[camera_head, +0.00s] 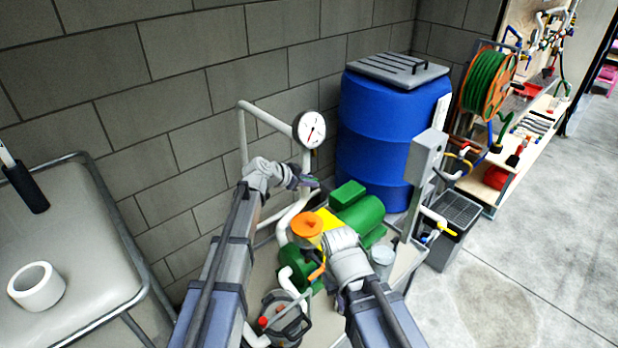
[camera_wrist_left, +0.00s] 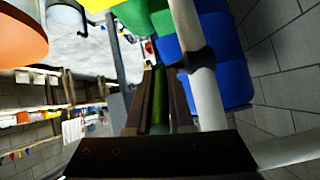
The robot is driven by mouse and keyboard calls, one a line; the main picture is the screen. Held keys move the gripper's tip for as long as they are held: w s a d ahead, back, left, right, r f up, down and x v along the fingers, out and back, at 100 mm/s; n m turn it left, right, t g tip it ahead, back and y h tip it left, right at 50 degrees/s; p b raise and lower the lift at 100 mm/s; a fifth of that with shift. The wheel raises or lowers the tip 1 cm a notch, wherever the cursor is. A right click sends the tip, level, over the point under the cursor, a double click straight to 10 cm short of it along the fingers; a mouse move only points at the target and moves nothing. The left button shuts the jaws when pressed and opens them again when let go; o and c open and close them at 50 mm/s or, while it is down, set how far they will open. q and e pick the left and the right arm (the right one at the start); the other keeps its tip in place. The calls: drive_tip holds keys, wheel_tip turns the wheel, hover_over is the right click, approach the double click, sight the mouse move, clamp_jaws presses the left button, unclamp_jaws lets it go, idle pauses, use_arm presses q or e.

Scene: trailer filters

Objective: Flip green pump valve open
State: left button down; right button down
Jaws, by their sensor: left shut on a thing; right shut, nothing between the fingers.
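The green pump valve handle (camera_wrist_left: 158,100) shows as a narrow green bar between the two dark fingers of my left gripper (camera_wrist_left: 160,95) in the left wrist view. In the head view my left gripper (camera_head: 308,182) is at the white pipe (camera_head: 303,203), below the round gauge; the handle is mostly hidden there. The left gripper is shut on the handle. My right gripper (camera_head: 319,260) is lower, beside the orange-topped filter housing (camera_head: 306,226), largely hidden by its own wrist. It is shut and empty.
A pressure gauge (camera_head: 309,129) stands on the pipe above my left gripper. The green pump (camera_head: 360,214) and blue barrel (camera_head: 377,125) are to the right. A grey control box (camera_head: 426,158) stands beside the barrel.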

idle(0.3)
use_arm(q)
drive_tip(key=c, duration=1.1)
unclamp_jaws()
drive_tip(key=p+v, duration=0.4)
drive_tip(key=v, duration=0.3)
drive_tip(key=shift+r, duration=0.2)
drive_tip(key=shift+s+a, duration=0.2)
